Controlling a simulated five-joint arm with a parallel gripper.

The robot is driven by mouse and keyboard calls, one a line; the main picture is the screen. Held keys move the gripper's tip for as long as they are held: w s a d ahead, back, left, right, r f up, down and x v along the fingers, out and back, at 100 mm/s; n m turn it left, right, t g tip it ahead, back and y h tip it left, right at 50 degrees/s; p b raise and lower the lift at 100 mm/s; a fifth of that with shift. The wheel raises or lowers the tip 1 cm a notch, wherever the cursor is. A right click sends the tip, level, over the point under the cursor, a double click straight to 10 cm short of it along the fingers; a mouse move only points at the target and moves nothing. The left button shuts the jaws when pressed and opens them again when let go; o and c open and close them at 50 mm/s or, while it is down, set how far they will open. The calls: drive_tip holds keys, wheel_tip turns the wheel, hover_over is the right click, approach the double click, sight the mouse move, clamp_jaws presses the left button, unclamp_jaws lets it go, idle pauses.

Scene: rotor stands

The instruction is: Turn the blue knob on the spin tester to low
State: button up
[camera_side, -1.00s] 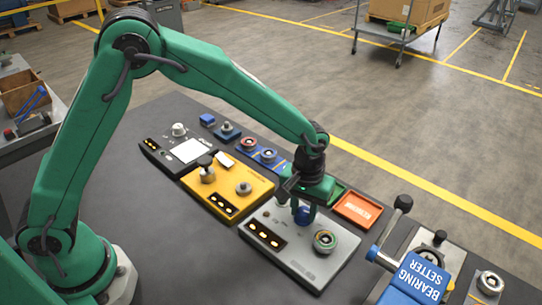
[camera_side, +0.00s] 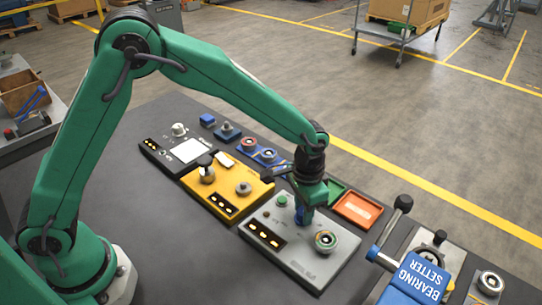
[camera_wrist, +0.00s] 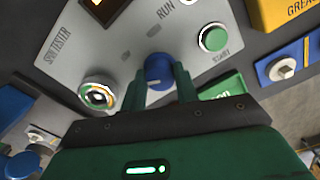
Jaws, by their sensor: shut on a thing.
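The spin tester (camera_side: 283,262) is a light grey box at the right front of the bench. It shows its name in the wrist view (camera_wrist: 62,48). My gripper (camera_wrist: 160,82) points down over it, with its two green fingers shut on the sides of the blue knob (camera_wrist: 157,66). A small pale mark shows on the knob's near edge; the small panel markings around it are too blurred to read. In the side view my gripper (camera_side: 304,214) mostly hides the knob. A green start button (camera_wrist: 213,38) and a round ringed fitting (camera_wrist: 98,95) flank the knob.
A yellow box (camera_side: 229,187) with knobs stands left of the tester. An orange tray (camera_side: 358,209) and a green tray (camera_side: 336,190) lie behind it. The blue bearing setter (camera_side: 414,280) with its lever stands to the right. Bare bench lies in front.

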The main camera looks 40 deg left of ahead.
drive_tip(key=m, duration=0.5)
drive_tip(key=shift+r+m, duration=0.1)
drive_tip(key=shift+m, duration=0.2)
idle(0.4)
drive_tip(key=o, duration=1)
drive_tip(key=shift+r, duration=3.9)
drive_tip(key=shift+a, duration=0.1)
